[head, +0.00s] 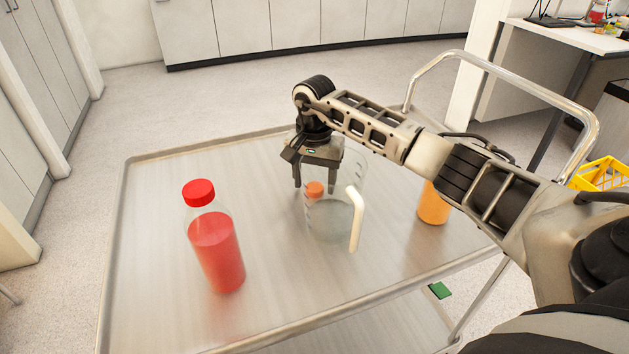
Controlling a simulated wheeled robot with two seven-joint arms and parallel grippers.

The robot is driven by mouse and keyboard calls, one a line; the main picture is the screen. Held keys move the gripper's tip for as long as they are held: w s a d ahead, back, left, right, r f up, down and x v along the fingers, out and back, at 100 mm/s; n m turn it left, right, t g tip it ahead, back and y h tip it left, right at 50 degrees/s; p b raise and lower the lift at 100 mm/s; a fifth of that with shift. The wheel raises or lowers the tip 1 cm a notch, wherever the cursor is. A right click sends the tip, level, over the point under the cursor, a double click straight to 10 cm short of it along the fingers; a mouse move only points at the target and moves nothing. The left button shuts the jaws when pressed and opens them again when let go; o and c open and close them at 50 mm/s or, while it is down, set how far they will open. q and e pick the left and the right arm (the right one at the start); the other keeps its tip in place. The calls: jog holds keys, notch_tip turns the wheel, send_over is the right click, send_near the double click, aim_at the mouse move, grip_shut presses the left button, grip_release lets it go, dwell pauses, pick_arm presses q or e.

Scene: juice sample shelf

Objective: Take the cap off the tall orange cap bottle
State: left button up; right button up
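An orange cap (314,188) shows through the clear wall of a pitcher (337,215). The body of the bottle under it is hard to make out through the pitcher. My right gripper (315,185) points down behind the pitcher. Its two fingers are apart, one on each side of the orange cap in the picture, with gaps visible between them and the cap. I cannot tell how far down the fingers reach around it. My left gripper is not in view.
A bottle of red juice with a red cap (215,240) stands at the left on the metal cart top (150,280). An orange juice container (433,205) stands at the right, its top hidden by my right arm. A metal handle rail (500,72) rises at the cart's right end.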

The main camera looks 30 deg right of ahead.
notch_tip(320, 180, up, 11)
jog(key=shift+r, duration=0.2)
